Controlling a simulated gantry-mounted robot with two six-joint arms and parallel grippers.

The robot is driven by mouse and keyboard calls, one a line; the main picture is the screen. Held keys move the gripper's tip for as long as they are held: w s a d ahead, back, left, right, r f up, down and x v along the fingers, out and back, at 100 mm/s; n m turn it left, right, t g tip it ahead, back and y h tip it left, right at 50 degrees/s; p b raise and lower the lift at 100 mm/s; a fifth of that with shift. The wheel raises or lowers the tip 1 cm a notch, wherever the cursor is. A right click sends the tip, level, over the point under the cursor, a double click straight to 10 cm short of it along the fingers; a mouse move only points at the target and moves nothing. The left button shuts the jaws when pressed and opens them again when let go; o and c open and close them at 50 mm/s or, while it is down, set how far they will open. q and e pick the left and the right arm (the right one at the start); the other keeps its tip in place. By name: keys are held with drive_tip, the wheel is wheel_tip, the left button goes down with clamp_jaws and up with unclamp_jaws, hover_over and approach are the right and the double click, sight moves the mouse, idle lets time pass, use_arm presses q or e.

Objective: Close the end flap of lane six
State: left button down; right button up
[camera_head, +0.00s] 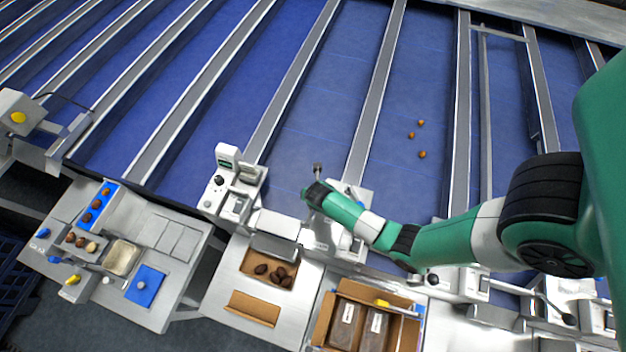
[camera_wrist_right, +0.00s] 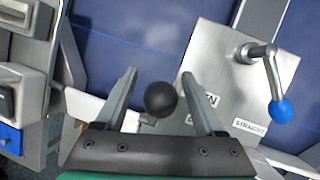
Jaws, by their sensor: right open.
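My right arm comes in from the right in the head view, and its gripper (camera_head: 316,178) is low over the near end of a blue lane. In the right wrist view the gripper (camera_wrist_right: 158,76) is open. A black ball knob (camera_wrist_right: 160,99) shows between its two fingers, with space on both sides, so no grip on it shows. Beside it is a metal plate (camera_wrist_right: 222,70) with labels, one reading "STRAIGHT", and a bent lever with a blue ball (camera_wrist_right: 281,110). No readable lane number shows, and I cannot tell the flap's position. My left gripper is out of view.
A control box (camera_head: 232,180) stands left of the gripper. A cardboard tray (camera_head: 246,262) with dark dates and a carton (camera_head: 330,312) of packs sit in front. Several dates (camera_head: 421,154) lie on a blue lane. A grading table (camera_head: 190,235) is at left.

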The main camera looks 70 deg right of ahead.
drive_tip(key=shift+d+f, duration=0.1)
drive_tip(key=shift+f, duration=0.05)
clamp_jaws()
idle(0.4)
idle(1.0)
